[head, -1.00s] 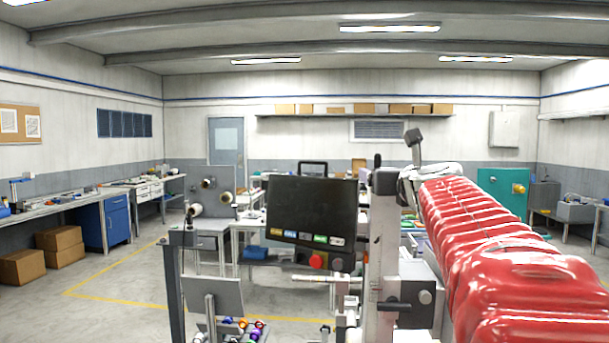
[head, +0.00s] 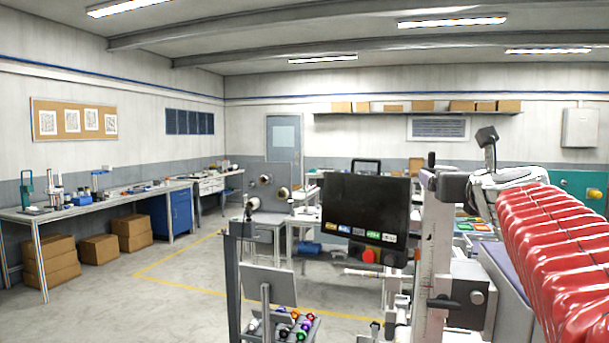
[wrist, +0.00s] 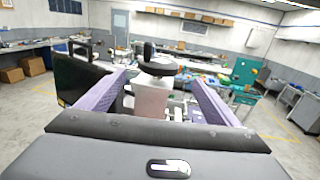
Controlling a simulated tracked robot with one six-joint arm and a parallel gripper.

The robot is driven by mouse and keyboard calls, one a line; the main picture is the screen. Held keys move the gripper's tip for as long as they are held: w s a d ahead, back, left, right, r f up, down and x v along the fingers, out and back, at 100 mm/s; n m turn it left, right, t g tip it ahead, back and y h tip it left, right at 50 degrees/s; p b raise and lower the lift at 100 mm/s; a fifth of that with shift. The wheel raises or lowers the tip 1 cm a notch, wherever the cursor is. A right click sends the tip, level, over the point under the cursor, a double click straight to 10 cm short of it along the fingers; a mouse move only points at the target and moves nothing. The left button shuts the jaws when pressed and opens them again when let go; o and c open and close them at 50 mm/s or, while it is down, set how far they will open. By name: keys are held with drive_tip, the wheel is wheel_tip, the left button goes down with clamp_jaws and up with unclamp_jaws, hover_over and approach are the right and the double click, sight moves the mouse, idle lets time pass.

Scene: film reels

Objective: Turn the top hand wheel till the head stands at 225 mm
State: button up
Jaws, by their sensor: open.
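The top hand wheel (wrist: 157,68) is a dark disc with an upright black knob, on top of a pale column (wrist: 151,97). In the wrist view it lies between the two purple-grey fingers of my gripper (wrist: 159,78), which are apart, with a gap visible on both sides. In the head view the knob (head: 431,160) stands above the scaled column (head: 436,250), and my gripper (head: 452,188) hides most of the wheel. Whether a finger touches the wheel cannot be told. The scale marks are too small to read.
A dark screen (head: 365,212) with coloured buttons and a red knob (head: 369,256) stands just left of the column. A tilted grey plate (head: 268,284) and several coloured rolls are lower left. Benches line the left wall, with open floor before them.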

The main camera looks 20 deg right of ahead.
drive_tip(key=s+a+f+n+g+y, duration=0.15)
drive_tip(key=a+f+n+y, duration=0.25)
drive_tip(key=a+f+n, duration=0.8)
drive_tip(key=s+a+f+n+g+y, duration=0.15)
drive_tip(key=a+f+n+y, duration=0.25)
drive_tip(key=a+f+n, duration=0.75)
drive_tip(key=s+a+f+n+g, duration=0.3)
drive_tip(key=s+a+f+n, duration=0.2)
drive_tip(key=s+f+n, duration=0.3)
drive_tip(key=s+a+f+n+g, duration=0.4)
drive_tip(key=s+a+f+n, duration=0.1)
drive_tip(key=s+f+n, duration=0.3)
drive_tip(key=shift+s+f+n, duration=0.35)
drive_tip(key=shift+f+n, duration=0.15)
drive_tip(key=shift+n, duration=0.45)
